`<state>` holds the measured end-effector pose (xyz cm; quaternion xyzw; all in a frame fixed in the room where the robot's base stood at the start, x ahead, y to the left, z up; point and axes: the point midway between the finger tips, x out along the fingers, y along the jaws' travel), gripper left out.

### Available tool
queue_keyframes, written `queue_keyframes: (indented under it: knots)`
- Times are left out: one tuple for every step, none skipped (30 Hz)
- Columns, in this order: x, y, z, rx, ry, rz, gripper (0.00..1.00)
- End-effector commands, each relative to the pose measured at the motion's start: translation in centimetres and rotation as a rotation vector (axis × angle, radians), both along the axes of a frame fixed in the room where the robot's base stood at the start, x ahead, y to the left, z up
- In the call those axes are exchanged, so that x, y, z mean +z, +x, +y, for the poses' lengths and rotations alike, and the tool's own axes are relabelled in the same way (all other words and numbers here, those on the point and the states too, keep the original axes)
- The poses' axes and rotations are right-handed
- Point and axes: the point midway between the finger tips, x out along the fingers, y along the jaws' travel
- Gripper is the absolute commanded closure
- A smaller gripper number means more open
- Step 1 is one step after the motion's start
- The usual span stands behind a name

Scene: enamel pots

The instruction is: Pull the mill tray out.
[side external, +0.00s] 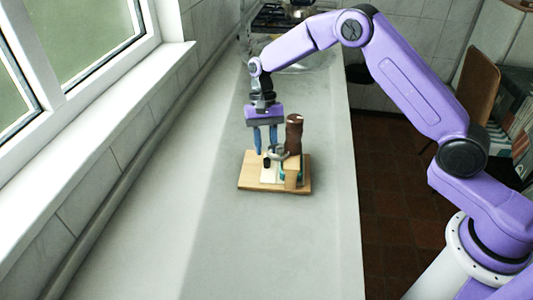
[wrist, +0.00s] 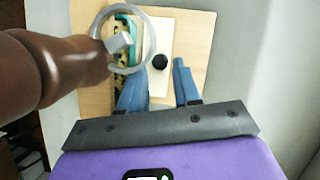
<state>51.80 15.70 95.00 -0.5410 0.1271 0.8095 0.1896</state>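A cream panel with a black knob (wrist: 160,62), which looks like the mill tray (wrist: 158,30), lies on a light wooden board (wrist: 200,30). The panel (side external: 269,176) and its knob (side external: 267,162) also show in the side view. A tall brown mill-like body (side external: 294,134) stands close beside it and fills the left of the wrist view (wrist: 50,72). My gripper (side external: 265,151) points down with its blue fingers apart. In the wrist view its fingertips (wrist: 161,66) lie on either side of the knob, with gaps visible. Whether the tips are down at knob height is unclear.
A grey ring (wrist: 150,42) stands out beside the brown body, near my left finger. A teal-edged part (wrist: 134,28) lies next to the panel. The pale counter (side external: 160,220) around the board is clear. A window wall runs along the left; the counter edge is at right.

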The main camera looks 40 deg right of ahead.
Motion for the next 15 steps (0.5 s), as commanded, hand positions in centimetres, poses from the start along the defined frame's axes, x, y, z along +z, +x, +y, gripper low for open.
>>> queue_keyframes:
  knots:
    - [-0.7,-0.3,0.1,0.0,-0.001,0.004,0.68]
    - [-1.1,-0.4,0.2,-0.001,0.0,0.002,0.68]
    - [-1.4,-0.6,0.2,-0.001,0.0,0.003,0.68]
    - [-1.7,-0.6,0.3,-0.001,0.001,0.002,0.68]
    - [-1.9,-0.7,0.4,0.0,0.001,0.002,0.68]
    - [-2.2,-0.8,0.4,0.0,0.001,0.002,0.68]
    - [-2.3,-0.9,0.4,0.0,0.001,0.002,0.68]
    - [-2.5,-0.9,0.4,0.0,0.0,0.001,0.68]
    - [-2.6,-0.9,0.4,-0.001,0.001,0.001,0.68]
    - [-2.6,-1.0,0.5,-0.001,0.0,0.0,0.68]
    - [-2.7,-1.0,0.5,-0.001,0.0,0.0,0.68]
    - [-2.7,-1.0,0.5,0.0,0.001,0.0,0.68]
    - [-2.7,-1.0,0.5,0.0,0.001,0.0,0.68]
    - [-2.7,-1.0,0.5,0.0,0.001,0.0,0.68]
    - [-2.7,-1.0,0.5,0.0,0.001,0.0,0.68]
